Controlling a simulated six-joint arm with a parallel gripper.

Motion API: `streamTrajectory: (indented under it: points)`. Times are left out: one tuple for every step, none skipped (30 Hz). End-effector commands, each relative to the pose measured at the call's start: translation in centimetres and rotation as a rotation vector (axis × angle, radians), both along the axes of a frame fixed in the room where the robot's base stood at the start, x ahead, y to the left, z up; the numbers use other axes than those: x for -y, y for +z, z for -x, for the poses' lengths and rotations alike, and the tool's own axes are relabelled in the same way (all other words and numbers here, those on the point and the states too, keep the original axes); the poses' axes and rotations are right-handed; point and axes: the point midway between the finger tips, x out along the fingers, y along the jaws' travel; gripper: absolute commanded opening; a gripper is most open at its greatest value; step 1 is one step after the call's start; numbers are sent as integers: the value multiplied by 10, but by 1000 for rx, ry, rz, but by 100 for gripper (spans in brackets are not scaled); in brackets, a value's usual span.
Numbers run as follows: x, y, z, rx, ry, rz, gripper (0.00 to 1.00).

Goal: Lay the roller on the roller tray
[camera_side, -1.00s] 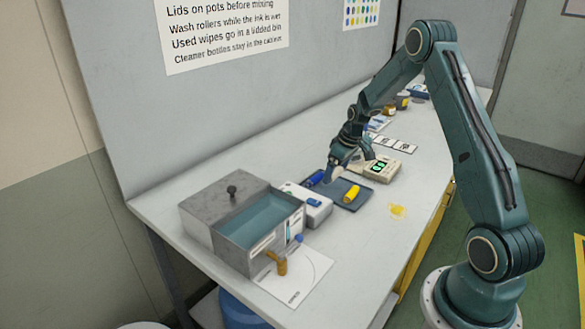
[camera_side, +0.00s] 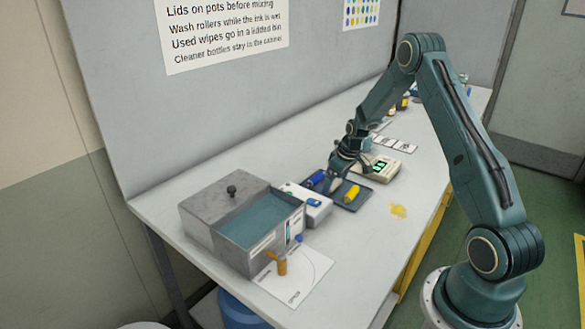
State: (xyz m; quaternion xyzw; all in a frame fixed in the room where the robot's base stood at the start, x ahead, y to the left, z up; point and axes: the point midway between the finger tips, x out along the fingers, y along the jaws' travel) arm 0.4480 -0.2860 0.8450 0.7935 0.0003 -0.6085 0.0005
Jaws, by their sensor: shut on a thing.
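The dark blue roller tray (camera_side: 350,205) lies flat on the bench near the middle. A yellow roller (camera_side: 351,193) lies on its right part and a blue roller (camera_side: 315,178) at its left end. My gripper (camera_side: 335,181) points down over the tray between these two. It is shut on a pale, cream-coloured roller (camera_side: 333,186), partly hidden by the fingers. The pale roller is low, at or just above the tray surface; I cannot tell whether it touches.
A white box (camera_side: 306,203) and an open grey metal bin (camera_side: 260,225) stand left of the tray. A scale with a green display (camera_side: 381,168) sits just behind it. A yellow smear (camera_side: 398,210) marks the bench at right.

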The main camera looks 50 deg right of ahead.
Motion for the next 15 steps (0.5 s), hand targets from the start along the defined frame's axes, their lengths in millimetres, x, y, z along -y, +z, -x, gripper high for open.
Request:
streamTrajectory:
  points:
    - [0,-1,0,0,0,0,66]
    - [0,-2,0,-1,0,0,96]
    - [0,-2,0,0,0,0,100]
    - [0,-2,0,-1,0,0,100]
    - [0,-2,0,0,0,0,100]
    - [0,-1,0,0,0,0,100]
    - [0,-1,0,0,0,0,100]
    - [0,-1,0,0,0,0,100]
    - [0,-1,0,0,0,0,100]
    - [0,-1,0,0,0,0,100]
    - [0,-1,0,0,0,0,100]
    - [0,0,0,0,0,0,100]
    - [0,1,0,0,0,0,100]
    - [0,2,0,1,0,1,100]
    - [0,4,0,1,0,1,100]
